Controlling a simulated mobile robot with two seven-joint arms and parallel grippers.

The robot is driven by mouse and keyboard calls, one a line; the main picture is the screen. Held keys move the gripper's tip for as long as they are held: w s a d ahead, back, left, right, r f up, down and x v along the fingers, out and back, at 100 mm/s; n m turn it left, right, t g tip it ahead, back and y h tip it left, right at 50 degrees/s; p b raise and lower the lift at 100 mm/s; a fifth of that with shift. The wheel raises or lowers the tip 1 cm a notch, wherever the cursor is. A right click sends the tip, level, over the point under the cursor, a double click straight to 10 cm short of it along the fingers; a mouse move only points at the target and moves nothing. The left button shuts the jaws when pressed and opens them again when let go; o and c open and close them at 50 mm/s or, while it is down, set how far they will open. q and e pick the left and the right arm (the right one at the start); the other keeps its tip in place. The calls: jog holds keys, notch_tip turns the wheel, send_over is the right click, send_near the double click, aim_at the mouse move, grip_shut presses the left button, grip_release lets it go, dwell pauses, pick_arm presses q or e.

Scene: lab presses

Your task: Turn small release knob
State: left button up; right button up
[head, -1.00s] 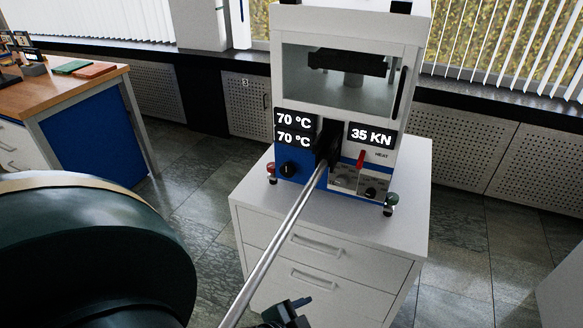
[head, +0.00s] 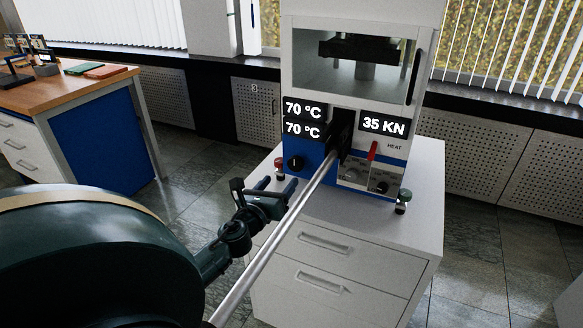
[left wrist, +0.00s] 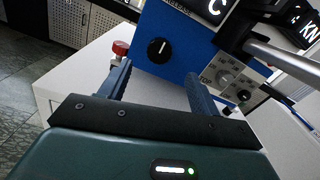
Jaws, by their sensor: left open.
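The press (head: 350,75) stands on a white drawer cabinet. A round black knob (head: 296,163) sits on its blue front panel at the left, and also shows in the left wrist view (left wrist: 158,50). A grey panel at the right carries two more knobs, an upper one (head: 352,173) and a lower one (head: 382,186). My left gripper (head: 277,185) is open and empty, in front of the blue panel's lower left, apart from the knobs. In the left wrist view its fingers (left wrist: 160,75) point towards the black knob. My right gripper is out of view.
A long metal lever (head: 285,225) slopes from the press front towards me, right of my left gripper. A red knob (head: 280,162) and a green-topped one (head: 404,196) stand at the press's lower corners. The cabinet top (head: 425,165) is bare at the right.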

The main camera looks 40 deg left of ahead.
aim_at(294, 164)
pick_arm(q)
jog(key=x, duration=0.8)
jog(key=shift+w+f, duration=0.1)
jog(key=shift+w, duration=0.2)
jog(key=shift+c, duration=0.3)
jog(key=c, duration=0.9)
